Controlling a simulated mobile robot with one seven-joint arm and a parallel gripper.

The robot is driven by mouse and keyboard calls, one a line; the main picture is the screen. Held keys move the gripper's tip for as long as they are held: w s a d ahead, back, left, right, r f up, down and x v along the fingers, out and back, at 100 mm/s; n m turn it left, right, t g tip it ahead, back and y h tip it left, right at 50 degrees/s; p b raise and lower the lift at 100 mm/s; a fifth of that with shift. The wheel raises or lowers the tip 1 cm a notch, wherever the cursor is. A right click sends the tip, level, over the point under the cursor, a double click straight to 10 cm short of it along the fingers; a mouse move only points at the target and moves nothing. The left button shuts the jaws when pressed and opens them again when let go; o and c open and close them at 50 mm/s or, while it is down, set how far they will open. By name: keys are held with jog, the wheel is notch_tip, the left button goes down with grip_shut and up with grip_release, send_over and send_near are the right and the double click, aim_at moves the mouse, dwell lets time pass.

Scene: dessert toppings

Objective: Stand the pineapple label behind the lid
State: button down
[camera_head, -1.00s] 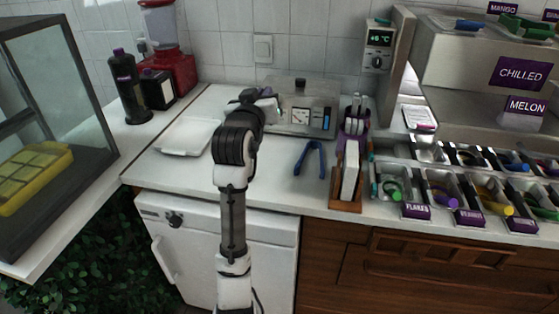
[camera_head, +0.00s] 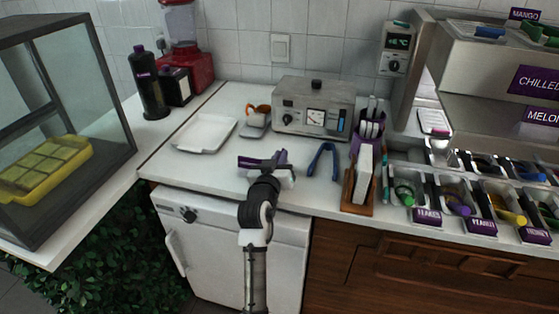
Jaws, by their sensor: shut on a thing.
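My gripper (camera_head: 262,164) is over the front of the white counter, shut on a small dark purple piece (camera_head: 279,158). The piece has the colour of the labels here, but its writing cannot be read, so I cannot tell if it says pineapple. At the upper right, the chilled cabinet has lids on its top: one with a blue handle (camera_head: 489,32) and one with a green handle (camera_head: 527,29). A purple mango label (camera_head: 525,14) stands behind them. I cannot tell which lid the task means. The right part of the cabinet is cut off.
A white tray (camera_head: 204,133), a small scale with an orange item (camera_head: 256,119), and a steel appliance (camera_head: 313,107) stand behind my gripper. Blue tongs (camera_head: 324,160), a wooden holder (camera_head: 359,191) and a purple utensil cup (camera_head: 369,134) are to its right, before several topping bins.

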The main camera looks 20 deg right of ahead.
jog(key=shift+f, duration=0.55)
jog(key=shift+f, duration=0.1)
jog(key=shift+f, duration=0.15)
jog(key=c, duration=1.5)
grip_release()
